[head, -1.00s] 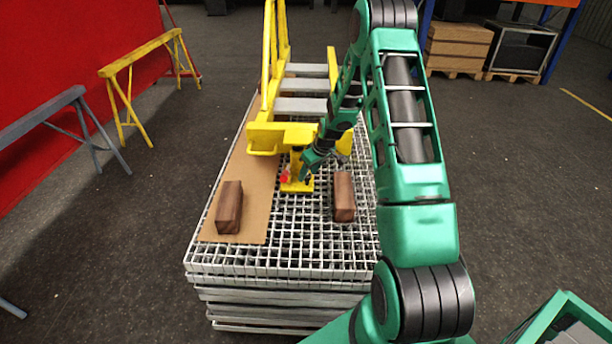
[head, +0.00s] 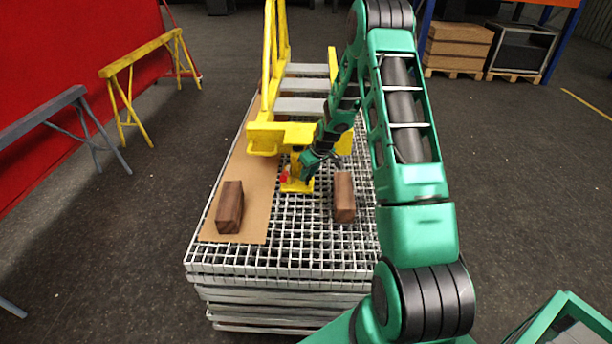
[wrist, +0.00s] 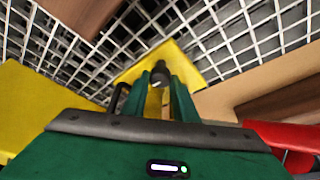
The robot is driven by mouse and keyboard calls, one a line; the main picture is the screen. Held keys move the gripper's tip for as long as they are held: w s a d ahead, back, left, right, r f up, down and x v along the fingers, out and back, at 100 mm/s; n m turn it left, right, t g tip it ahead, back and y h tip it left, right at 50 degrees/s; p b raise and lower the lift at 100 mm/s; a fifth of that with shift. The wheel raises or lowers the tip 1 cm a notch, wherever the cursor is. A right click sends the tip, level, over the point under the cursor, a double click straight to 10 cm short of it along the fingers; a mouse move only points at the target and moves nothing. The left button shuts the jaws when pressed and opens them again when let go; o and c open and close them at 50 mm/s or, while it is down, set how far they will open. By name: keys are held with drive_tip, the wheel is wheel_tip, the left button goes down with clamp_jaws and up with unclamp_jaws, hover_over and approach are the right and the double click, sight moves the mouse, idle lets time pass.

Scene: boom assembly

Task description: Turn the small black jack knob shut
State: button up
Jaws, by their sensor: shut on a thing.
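The yellow jack (head: 296,184) stands on the grating under the front of the yellow boom frame (head: 285,137). In the wrist view its yellow base (wrist: 190,62) lies beyond the fingers. The small black knob (wrist: 160,70) shows in the wrist view between the fingertips. My gripper (wrist: 160,84) is shut on the knob, with a green finger on each side. In the head view my gripper (head: 306,172) is at the right side of the jack, and the knob is hidden there.
Wooden blocks lie to the left (head: 229,206) and right (head: 344,197) of the jack. The left one rests on a cardboard sheet (head: 254,190). A red part (wrist: 285,140) is close to my gripper's right in the wrist view. Open grating (head: 300,245) lies in front.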

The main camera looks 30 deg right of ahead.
drive_tip(key=m+h, duration=0.2)
drive_tip(key=m, duration=0.2)
drive_tip(key=shift+w+a+m, duration=0.1)
drive_tip(key=shift+m, duration=0.3)
drive_tip(key=m+h, duration=0.1)
drive_tip(key=m, duration=0.2)
drive_tip(key=shift+w+a+m+g, duration=0.1)
drive_tip(key=shift+m+g, duration=0.2)
drive_tip(key=m+g+h, duration=0.1)
drive_tip(key=m, duration=0.3)
drive_tip(key=shift+w+a, duration=0.15)
drive_tip(key=shift+w+m+g+h, duration=0.1)
drive_tip(key=shift+m+g+h, duration=0.25)
drive_tip(key=shift+m, duration=0.85)
drive_tip(key=shift+m+g+h, duration=0.15)
drive_tip(key=shift+m+g, duration=0.4)
drive_tip(key=shift+m, duration=0.65)
drive_tip(key=o, duration=1)
